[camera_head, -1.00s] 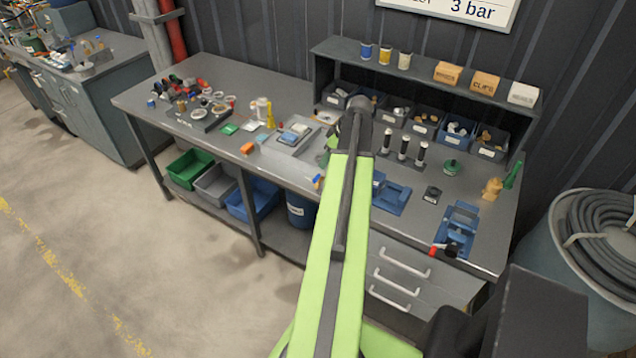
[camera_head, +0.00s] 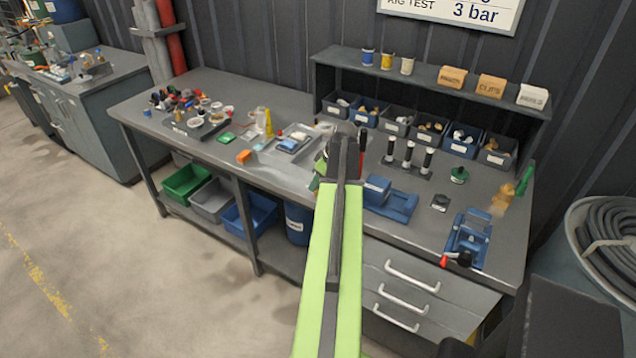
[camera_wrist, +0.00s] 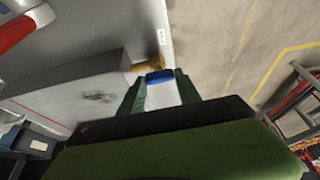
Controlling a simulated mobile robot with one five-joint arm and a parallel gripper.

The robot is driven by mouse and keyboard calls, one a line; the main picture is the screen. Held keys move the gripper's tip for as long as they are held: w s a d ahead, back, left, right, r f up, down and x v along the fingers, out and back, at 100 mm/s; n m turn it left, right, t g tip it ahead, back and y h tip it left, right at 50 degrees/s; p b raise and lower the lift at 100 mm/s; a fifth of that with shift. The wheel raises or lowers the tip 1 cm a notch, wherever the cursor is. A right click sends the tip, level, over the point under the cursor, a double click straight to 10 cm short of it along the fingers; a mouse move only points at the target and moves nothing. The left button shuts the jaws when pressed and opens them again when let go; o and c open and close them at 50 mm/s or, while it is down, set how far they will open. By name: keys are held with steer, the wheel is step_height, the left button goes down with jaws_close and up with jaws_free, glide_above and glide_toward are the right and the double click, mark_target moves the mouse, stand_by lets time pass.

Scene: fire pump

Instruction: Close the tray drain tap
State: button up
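My gripper shows in the wrist view (camera_wrist: 161,88), its two dark green fingers apart. A blue piece (camera_wrist: 160,77) with a white part below it shows between the fingertips. I cannot tell whether the fingers press on it. In the head view my arm covers most of the gripper, just over the front edge of the bench. A grey tray (camera_head: 264,151) lies on the bench to the left of my arm, with a blue and grey item (camera_head: 294,143) on it. I cannot make out the drain tap for sure; my arm may hide it.
The bench (camera_head: 240,95) carries several small parts at left and a blue fixture (camera_head: 390,202) right of my arm. A blue vise-like fixture with a red handle (camera_head: 469,238) stands at the right front. Drawers and a shelf with bins lie below. The floor (camera_head: 110,245) at left is clear.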

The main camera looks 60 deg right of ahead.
jaws_close()
steer(key=shift+m, duration=0.3)
steer(key=m, duration=0.1)
steer(key=m+h, duration=0.1)
steer(key=shift+a+m, duration=0.2)
steer(key=shift+m, duration=0.1)
steer(key=m+g+h, duration=0.1)
steer(key=m, duration=0.3)
steer(key=shift+m+h, duration=0.3)
steer(key=shift+h, duration=0.1)
steer(key=m+g, duration=0.1)
steer(key=m, duration=0.1)
steer(key=m+h, duration=0.1)
steer(key=m, duration=0.2)
steer(key=shift+w+a+g, duration=0.1)
steer(key=shift+w+g, duration=0.1)
steer(key=shift+g, duration=0.2)
steer(key=m+g, duration=0.1)
steer(key=m, duration=0.4)
steer(key=shift+w+g+h, duration=0.1)
steer(key=shift+g+h, duration=0.2)
steer(key=shift+g, duration=0.1)
